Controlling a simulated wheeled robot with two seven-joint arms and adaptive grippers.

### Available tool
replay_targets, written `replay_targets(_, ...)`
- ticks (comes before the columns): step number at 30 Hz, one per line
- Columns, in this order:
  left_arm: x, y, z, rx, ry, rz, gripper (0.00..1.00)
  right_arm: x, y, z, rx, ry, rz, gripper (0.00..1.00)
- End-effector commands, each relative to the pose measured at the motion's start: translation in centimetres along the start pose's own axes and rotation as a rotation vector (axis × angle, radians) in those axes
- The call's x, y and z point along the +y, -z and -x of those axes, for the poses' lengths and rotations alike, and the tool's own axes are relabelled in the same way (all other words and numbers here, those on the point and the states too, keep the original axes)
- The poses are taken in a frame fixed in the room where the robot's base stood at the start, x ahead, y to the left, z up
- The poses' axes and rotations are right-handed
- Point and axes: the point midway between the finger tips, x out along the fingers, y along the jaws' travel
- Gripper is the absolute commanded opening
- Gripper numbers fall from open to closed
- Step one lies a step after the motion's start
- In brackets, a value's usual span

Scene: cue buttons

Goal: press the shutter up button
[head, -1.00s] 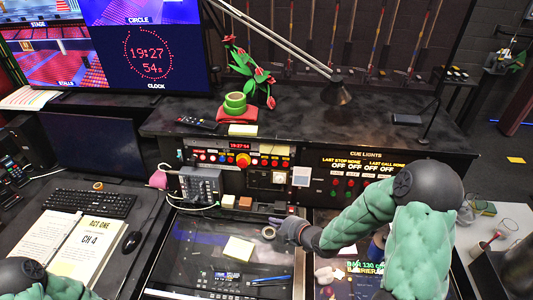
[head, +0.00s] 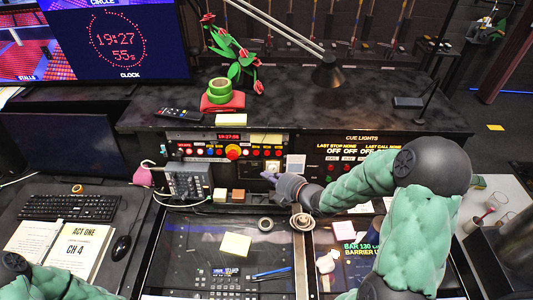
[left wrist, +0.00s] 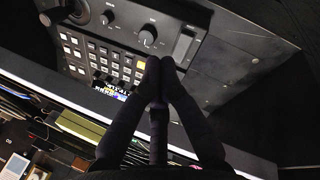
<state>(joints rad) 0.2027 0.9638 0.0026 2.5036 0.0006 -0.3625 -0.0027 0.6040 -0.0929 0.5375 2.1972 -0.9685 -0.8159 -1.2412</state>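No label naming the shutter up button is legible. My right gripper (head: 268,177) looks shut and empty, its tips close to the panel just under the pale unit; contact cannot be told. My left gripper (left wrist: 160,64) is shut and empty in the left wrist view, its tips over a console with knobs and square keys. It is out of the head view.
A grey box (head: 187,181) with cables stands left of the panel. The cue lights panel (head: 350,150) lies to the right. A round container (head: 302,222), a tape roll (head: 265,224) and a yellow note (head: 235,245) lie in front. A green-and-red flower (head: 238,55) stands on the shelf.

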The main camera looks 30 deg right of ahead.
Motion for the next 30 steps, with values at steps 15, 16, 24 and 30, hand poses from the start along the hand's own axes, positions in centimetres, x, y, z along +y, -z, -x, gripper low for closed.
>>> replay_targets(15, 0.3, 0.0, 0.9, 0.001, 0.000, 0.000, 0.00, 1.7, -4.0, -4.2, 0.000, -0.001, 0.000, 0.00)
replay_targets(16, 0.2, 0.0, 0.7, 0.001, 0.000, 0.000, 0.00, 1.7, -4.2, -4.4, 0.000, -0.001, 0.001, 0.00)
replay_targets(24, 0.1, 0.0, 0.1, 0.000, 0.000, 0.000, 0.00, 2.2, -5.4, -5.7, 0.000, 0.000, 0.000, 0.00)
replay_targets(30, 0.0, 0.0, 0.1, 0.000, 0.000, 0.000, 0.00, 2.3, -5.6, -5.9, 0.000, 0.000, -0.001, 0.00)
